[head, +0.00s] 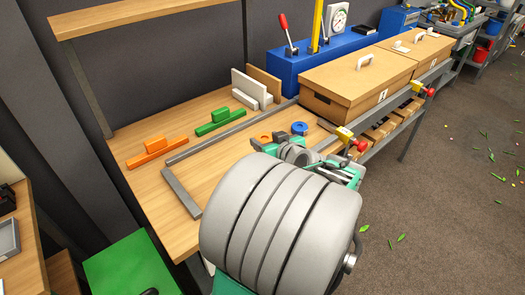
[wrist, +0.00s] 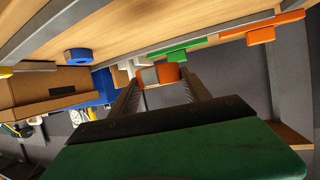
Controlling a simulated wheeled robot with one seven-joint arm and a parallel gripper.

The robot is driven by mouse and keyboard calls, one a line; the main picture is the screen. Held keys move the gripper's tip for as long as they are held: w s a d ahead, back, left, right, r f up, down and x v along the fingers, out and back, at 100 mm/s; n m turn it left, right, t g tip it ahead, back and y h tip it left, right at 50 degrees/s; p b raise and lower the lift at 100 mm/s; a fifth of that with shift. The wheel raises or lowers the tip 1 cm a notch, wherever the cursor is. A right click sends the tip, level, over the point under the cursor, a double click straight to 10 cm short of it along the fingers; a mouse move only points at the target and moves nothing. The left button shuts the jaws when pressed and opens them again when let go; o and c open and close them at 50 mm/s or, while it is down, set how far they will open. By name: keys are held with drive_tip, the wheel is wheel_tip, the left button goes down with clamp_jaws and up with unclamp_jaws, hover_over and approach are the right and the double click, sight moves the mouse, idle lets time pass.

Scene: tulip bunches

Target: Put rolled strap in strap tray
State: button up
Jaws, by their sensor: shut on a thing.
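My gripper (wrist: 158,85) is shut on an orange rolled strap (wrist: 160,74), which shows between the fingertips in the wrist view. In the head view the orange roll (head: 262,138) is just beyond my arm's end, over the wooden bench; my own arm hides most of the gripper. A blue roll (head: 300,128) sits on the bench to its right, and it also shows in the wrist view (wrist: 78,56). Grey raised rails (head: 184,194) edge an area of the bench top; I cannot tell whether this is the strap tray.
Behind the rails stand an orange block piece (head: 150,150), a green one (head: 220,122) and white upright plates (head: 250,88). A blue lever box (head: 320,60) and lidded cardboard boxes (head: 358,80) stand at the back right. Bare wood shows left of the roll.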

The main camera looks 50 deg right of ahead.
drive_tip(key=w+d+f, duration=0.1)
drive_tip(key=f, duration=0.1)
drive_tip(key=w+f, duration=0.1)
drive_tip(key=f, duration=0.1)
drive_tip(key=w+d+f, duration=0.1)
drive_tip(key=f, duration=0.1)
drive_tip(key=shift+w+d, duration=0.35)
drive_tip(key=shift+w, duration=0.05)
wheel_tip(320, 180, down, 3)
drive_tip(key=shift+w+d+r, duration=0.1)
drive_tip(key=shift+r, duration=0.1)
drive_tip(key=shift+f, duration=0.2)
drive_tip(key=shift+f, duration=0.1)
drive_tip(key=o, duration=1.4)
